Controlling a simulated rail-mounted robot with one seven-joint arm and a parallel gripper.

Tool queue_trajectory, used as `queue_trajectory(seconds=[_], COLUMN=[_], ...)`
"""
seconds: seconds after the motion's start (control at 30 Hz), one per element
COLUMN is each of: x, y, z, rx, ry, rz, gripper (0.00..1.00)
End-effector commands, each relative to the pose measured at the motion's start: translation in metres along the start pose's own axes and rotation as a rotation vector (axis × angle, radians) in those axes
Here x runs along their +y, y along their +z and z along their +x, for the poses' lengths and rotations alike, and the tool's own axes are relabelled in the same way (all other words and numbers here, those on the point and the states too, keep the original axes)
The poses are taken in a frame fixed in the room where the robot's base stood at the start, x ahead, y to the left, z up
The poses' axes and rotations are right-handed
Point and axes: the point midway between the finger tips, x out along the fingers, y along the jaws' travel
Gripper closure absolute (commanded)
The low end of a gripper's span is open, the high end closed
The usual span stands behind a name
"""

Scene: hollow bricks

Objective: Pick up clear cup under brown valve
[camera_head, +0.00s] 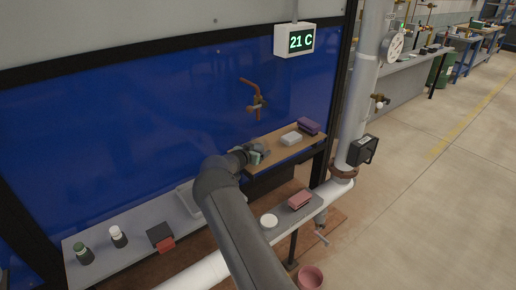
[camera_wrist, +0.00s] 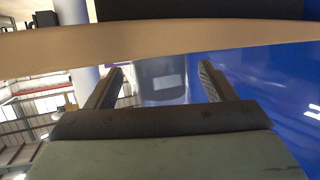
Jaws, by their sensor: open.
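The brown valve (camera_head: 257,103) sits on a bent brown pipe on the blue wall, above the wooden shelf (camera_head: 297,143). My gripper (camera_head: 262,151) is at the left end of this shelf, below the valve. In the wrist view, my gripper (camera_wrist: 163,75) is open, with its two dark fingers apart. A pale see-through shape (camera_wrist: 158,82), which looks like the clear cup, shows between the fingers, against the shelf edge (camera_wrist: 200,40). I cannot tell whether either finger touches it. In the head view I cannot make the cup out; my gripper and arm may hide it.
A white block (camera_head: 291,138) and a purple block (camera_head: 309,126) stand farther right on the shelf. The lower grey bench holds a pink block (camera_head: 300,200), a white disc (camera_head: 268,221) and several small items at left. A thick pipe (camera_head: 362,100) stands right of the shelf.

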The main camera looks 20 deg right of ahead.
Motion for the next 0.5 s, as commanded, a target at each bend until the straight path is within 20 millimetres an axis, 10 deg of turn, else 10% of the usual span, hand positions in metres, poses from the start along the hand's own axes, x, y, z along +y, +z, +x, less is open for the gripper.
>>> queue_trajectory(seconds=[0.33,0.5], x=[-0.0011,-0.0010], y=[0.0006,0.0007], z=[0.0121,0.0120], rx=[-0.001,-0.001], ry=[-0.002,-0.002], rz=[0.000,0.000], gripper=[0.23,0.65])
